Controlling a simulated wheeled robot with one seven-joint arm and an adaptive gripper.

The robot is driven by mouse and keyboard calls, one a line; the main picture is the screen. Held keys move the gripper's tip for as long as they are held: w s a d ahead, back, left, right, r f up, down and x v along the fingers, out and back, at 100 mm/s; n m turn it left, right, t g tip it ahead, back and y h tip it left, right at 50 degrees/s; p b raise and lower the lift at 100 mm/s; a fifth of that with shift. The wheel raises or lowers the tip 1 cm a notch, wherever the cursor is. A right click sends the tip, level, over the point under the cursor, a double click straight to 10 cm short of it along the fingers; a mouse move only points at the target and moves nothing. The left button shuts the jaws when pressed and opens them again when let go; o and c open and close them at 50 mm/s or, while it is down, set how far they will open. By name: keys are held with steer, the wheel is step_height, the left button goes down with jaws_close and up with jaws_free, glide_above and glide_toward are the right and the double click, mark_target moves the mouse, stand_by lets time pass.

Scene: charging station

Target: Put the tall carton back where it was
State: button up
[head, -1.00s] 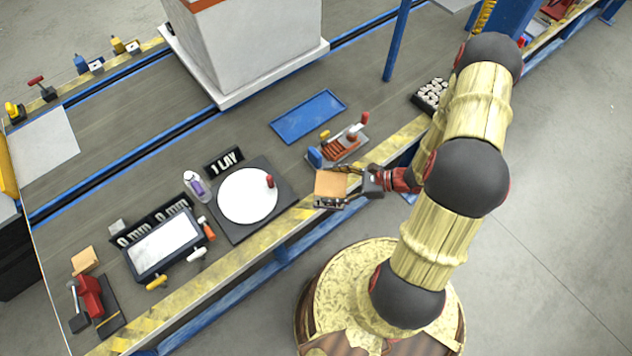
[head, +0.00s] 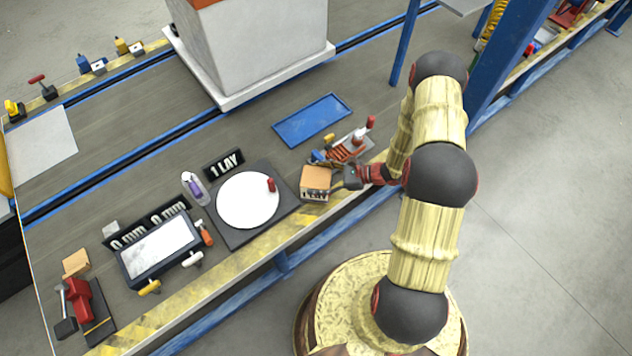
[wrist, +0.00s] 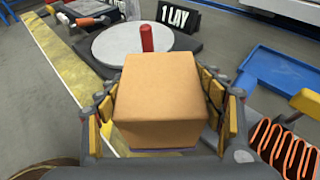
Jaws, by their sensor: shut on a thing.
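The carton in my gripper is a tan box (head: 316,177), at the right of the round white plate in the head view. In the wrist view the carton (wrist: 161,100) sits between the two fingers, its top and one side showing. My gripper (head: 322,186) is shut on it, with padded fingers on both sides, also seen in the wrist view (wrist: 160,108). The carton is over the bench near its striped front edge. I cannot tell whether its bottom touches the bench. Another small tan box (head: 76,262) stands at the far left.
A black-based white round plate (head: 248,200) with a red piece is just left of the carton. A "1 LAY" sign (head: 224,163), a blue tray (head: 312,120) and a tool rack (head: 345,150) stand close by. A large grey block (head: 262,50) stands behind.

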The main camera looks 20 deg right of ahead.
steer(key=shift+f, duration=0.5)
steer(key=shift+f, duration=0.1)
steer(key=o, duration=1.3)
